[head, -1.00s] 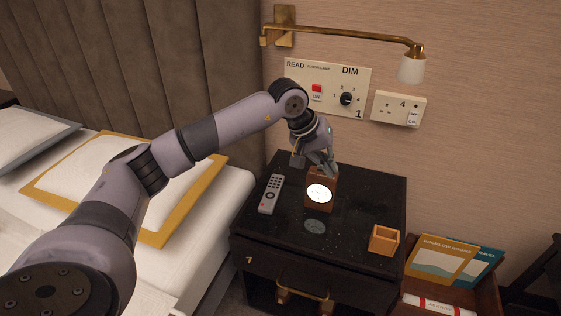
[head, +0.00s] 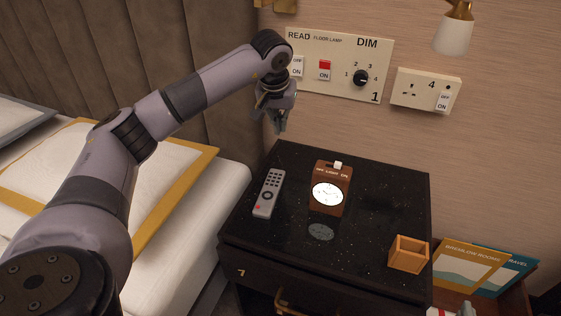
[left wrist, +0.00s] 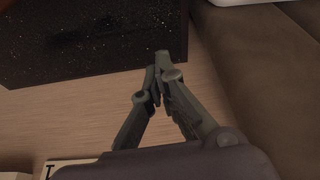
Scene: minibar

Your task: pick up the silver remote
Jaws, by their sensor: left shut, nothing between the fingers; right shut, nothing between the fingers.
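The silver remote (head: 268,194) lies flat on the black bedside cabinet, left of the brown clock, with its buttons facing up. My left gripper (head: 281,127) is shut and empty, pointing down above the cabinet's back left corner. It is behind and above the remote, clear of it. The left wrist view shows its fingers (left wrist: 158,73) closed together beyond the cabinet's dark speckled top, with no remote in sight.
The brown clock (head: 331,177) stands beside the remote on the cabinet (head: 375,240). An orange open box (head: 409,254) is at the front right. The wall panel (head: 340,64) is behind my left gripper. The bed (head: 190,209) is left; booklets (head: 470,266) stand right.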

